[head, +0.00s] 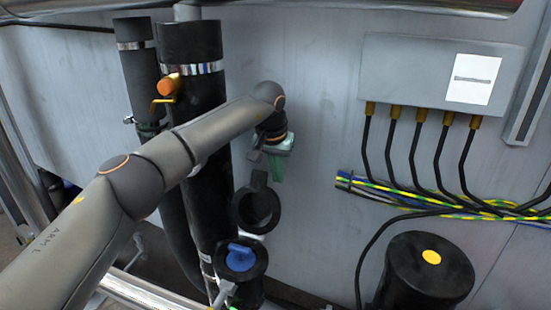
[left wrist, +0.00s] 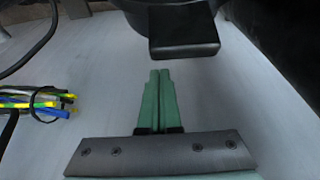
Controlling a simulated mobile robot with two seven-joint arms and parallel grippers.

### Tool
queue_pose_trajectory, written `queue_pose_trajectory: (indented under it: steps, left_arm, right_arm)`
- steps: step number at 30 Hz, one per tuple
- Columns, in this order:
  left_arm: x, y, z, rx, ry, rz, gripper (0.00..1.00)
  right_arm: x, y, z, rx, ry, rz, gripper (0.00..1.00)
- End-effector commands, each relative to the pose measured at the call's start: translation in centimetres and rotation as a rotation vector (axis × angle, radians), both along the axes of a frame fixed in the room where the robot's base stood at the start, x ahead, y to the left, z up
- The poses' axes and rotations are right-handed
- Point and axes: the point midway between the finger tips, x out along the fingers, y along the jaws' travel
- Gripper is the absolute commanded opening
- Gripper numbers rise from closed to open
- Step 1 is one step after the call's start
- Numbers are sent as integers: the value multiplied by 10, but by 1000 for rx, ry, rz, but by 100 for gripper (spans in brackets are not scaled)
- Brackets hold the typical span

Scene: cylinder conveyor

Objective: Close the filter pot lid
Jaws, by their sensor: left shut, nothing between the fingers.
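The black filter pot (head: 240,278) stands low at the centre, with a blue part (head: 240,257) at its open top. Its black lid (head: 256,206) is ring-shaped and stands up open above and behind the pot. My left gripper (head: 276,172) is just above the lid's upper right, its green fingers partly hidden. In the left wrist view its fingers (left wrist: 160,88) are together and empty. A black tabbed piece (left wrist: 185,38), apparently the lid, is just beyond the fingertips there. I cannot tell whether they touch.
Thick black pipes (head: 195,110) with an orange-knobbed valve (head: 168,86) stand left of the lid, behind my left arm. A grey box (head: 420,72), bundled cables (head: 400,195) and a black cylinder (head: 425,275) are at the right. The wall between lid and cables is bare.

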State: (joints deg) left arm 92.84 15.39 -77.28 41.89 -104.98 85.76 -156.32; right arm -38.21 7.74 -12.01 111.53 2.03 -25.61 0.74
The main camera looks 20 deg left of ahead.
Motion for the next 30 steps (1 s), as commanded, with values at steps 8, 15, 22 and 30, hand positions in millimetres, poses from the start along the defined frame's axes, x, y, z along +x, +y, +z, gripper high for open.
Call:
queue_pose_trajectory:
  steps: [8,15,22,30]
  left_arm:
    - [-12,1,-5,1,-1,-3,0]
    - [-28,1,1,-1,0,-1,0]
    - [-34,1,4,0,0,-1,0]
    - [-34,1,4,0,0,0,0]
  right_arm:
    - [3,2,0,2,-7,3,50]
    - [9,3,3,4,-18,4,50]
    - [9,3,3,5,-19,5,50]
    - [7,3,3,4,-16,5,50]
